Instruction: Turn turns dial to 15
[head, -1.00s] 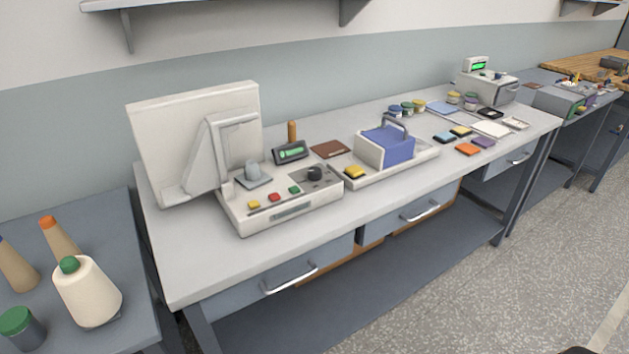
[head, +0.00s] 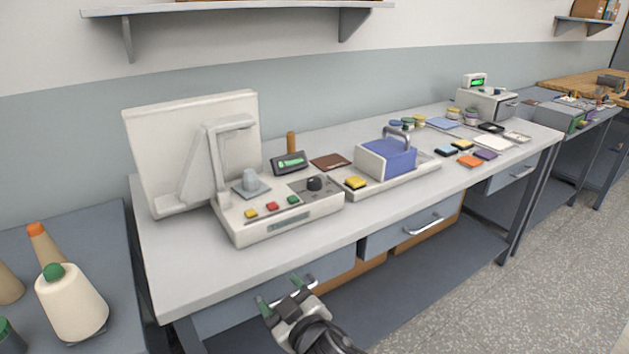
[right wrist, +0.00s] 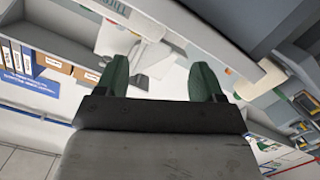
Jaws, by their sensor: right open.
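The turns dial appears to be the black knob (head: 315,183) on the right part of the white machine's top (head: 262,231), by a dark scale plate. Its setting is too small to read. A small display with green digits (head: 290,162) stands behind it. My right gripper (head: 280,291) is open and empty, in front of the table's front edge and below the machine, well apart from the knob. Its two green fingers (right wrist: 160,80) also show spread apart in the right wrist view. My left gripper is not in view.
Yellow, red and green buttons (head: 272,206) sit left of the knob. A white tilted panel (head: 160,130) stands behind. Right of the machine is a tray with a blue handled block (head: 385,158) and a yellow button. Thread cones (head: 72,305) stand on the left table. Front tabletop is clear.

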